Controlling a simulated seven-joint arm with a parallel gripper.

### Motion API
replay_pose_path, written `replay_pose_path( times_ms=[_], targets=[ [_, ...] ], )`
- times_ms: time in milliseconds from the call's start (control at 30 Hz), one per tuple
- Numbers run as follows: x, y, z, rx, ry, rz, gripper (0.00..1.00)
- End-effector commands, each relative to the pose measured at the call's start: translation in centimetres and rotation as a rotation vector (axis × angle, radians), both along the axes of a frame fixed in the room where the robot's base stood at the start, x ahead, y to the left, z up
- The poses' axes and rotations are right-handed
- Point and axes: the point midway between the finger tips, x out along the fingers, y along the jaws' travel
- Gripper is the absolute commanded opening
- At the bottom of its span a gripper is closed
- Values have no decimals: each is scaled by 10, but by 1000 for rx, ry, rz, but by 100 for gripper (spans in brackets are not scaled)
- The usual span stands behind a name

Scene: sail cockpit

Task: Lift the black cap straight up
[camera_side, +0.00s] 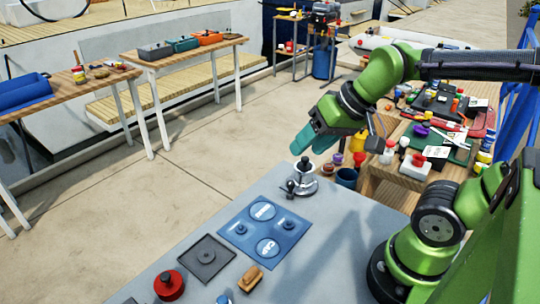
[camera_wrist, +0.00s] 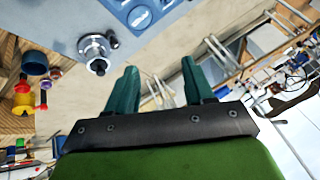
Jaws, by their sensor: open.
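A silver winch-like fitting (camera_side: 305,184) stands upright on the grey table, with a small dark part on its top and a dark knob (camera_side: 290,186) at its left side. The fitting also shows in the wrist view (camera_wrist: 95,48), left of my fingers, with a dark round end. I cannot tell for certain which dark part is the black cap. My gripper (camera_side: 307,143) has teal fingers and hangs above and behind the fitting, apart from it. In the wrist view the fingers (camera_wrist: 158,72) are spread with nothing between them.
A blue board (camera_side: 291,250) with round marked spots lies in front of the fitting. Near it are a black square tray (camera_side: 187,264), a red round part (camera_side: 169,286) and a tan block (camera_side: 251,278). A cluttered bench with a blue cup (camera_side: 347,178) stands to the right.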

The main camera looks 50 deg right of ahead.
Motion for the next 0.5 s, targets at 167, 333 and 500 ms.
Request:
replay_pose_path(
  times_ms=[167,333,500],
  targets=[
    [41,-45,-1,-31,180,-112,53],
    [69,-98,-2,-83,352,-261,53],
    [79,-132,9,-127,444,-388,53]
  ],
)
